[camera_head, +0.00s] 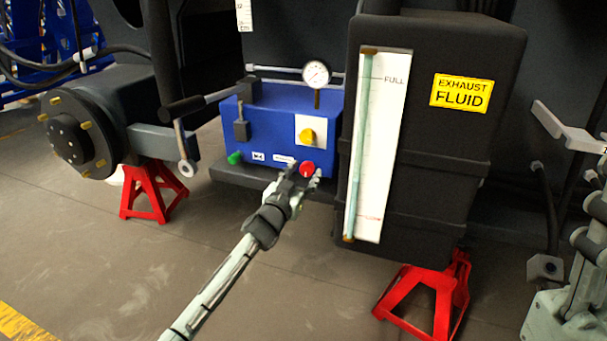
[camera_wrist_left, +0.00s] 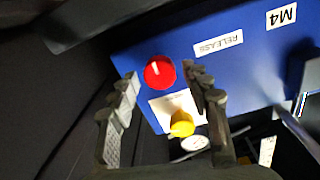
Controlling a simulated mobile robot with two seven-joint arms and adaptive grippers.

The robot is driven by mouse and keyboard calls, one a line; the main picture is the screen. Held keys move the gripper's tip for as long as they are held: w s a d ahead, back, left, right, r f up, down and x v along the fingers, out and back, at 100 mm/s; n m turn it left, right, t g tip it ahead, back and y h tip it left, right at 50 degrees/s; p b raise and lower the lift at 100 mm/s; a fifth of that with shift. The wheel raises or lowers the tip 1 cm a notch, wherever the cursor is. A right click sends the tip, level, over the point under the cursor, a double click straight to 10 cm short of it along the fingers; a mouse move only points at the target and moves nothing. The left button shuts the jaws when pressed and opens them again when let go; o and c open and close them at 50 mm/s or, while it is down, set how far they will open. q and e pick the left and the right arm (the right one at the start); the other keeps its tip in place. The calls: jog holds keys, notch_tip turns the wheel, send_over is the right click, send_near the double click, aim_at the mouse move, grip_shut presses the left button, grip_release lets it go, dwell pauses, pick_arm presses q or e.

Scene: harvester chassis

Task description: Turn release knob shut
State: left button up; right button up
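The red release knob (camera_head: 307,168) is at the lower right of the front of a blue box (camera_head: 262,135). In the left wrist view the round red knob (camera_wrist_left: 160,72) has a pale mark on its face, and a RELEASE label (camera_wrist_left: 218,43) is beside it. My left gripper (camera_head: 302,178) is at the knob in the head view. In the left wrist view my left gripper (camera_wrist_left: 160,80) is open, with the knob showing between its fingertips. A gap shows on both sides, and I see no clear contact.
A yellow knob (camera_head: 306,135) on a white plate sits above the red one, and a green knob (camera_head: 235,158) is at the box's left. A gauge (camera_head: 316,74) stands behind. The dark exhaust fluid tank (camera_head: 425,160) is close on the right. Floor in front is open.

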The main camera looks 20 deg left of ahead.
pick_arm(q)
jog(key=c, duration=0.9)
